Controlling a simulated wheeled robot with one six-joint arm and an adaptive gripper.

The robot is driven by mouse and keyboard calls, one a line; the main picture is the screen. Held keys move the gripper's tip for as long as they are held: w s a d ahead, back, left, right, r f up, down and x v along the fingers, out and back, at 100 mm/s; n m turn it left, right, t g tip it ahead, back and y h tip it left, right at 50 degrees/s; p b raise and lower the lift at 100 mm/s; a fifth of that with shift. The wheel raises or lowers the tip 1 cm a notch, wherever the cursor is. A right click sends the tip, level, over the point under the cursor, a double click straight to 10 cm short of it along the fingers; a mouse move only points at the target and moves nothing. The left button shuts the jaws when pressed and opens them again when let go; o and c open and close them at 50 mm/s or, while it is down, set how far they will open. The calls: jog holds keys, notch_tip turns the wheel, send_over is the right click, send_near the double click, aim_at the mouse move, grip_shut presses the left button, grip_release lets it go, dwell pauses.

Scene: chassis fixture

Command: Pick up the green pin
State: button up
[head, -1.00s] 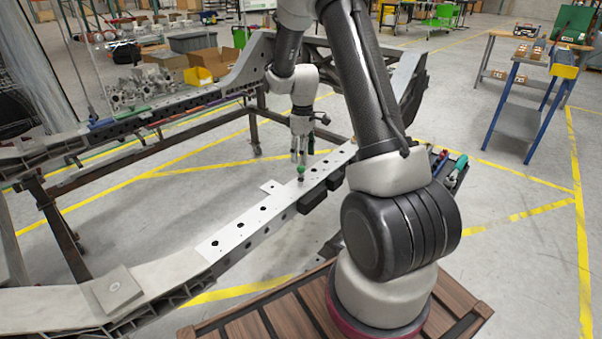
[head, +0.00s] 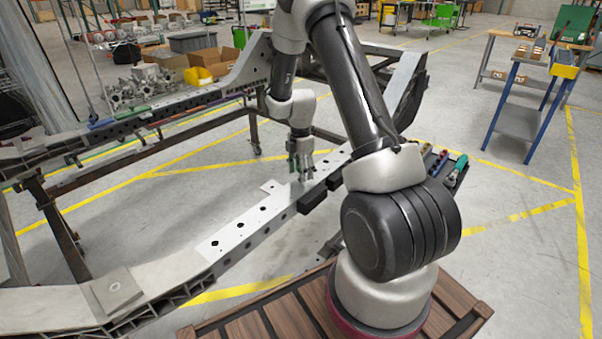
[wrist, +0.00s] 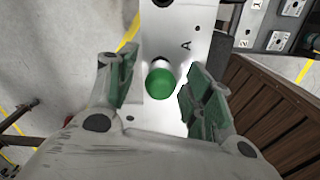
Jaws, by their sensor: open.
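The green pin (wrist: 160,83) shows its round green head in the wrist view. My gripper (wrist: 160,74) is open, with one green-padded finger to the left of the pin and one to the right. Gaps show between the pin and both fingers. In the head view my gripper (head: 301,170) is low over the rail's plate (head: 240,237), and its fingers hide most or all of the pin.
A dark tray (head: 447,183) with coloured handles, one green, lies right of the rail. My forearm crosses the head view's middle. A second rail (head: 150,117) and a dark frame stand behind.

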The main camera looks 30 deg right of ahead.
jog(key=shift+f, duration=0.4)
grip_shut()
notch_tip(320, 180, up, 10)
jog(key=shift+r, duration=0.1)
dwell(0.3)
jog(key=shift+r, duration=0.1)
jog(key=shift+r, duration=3)
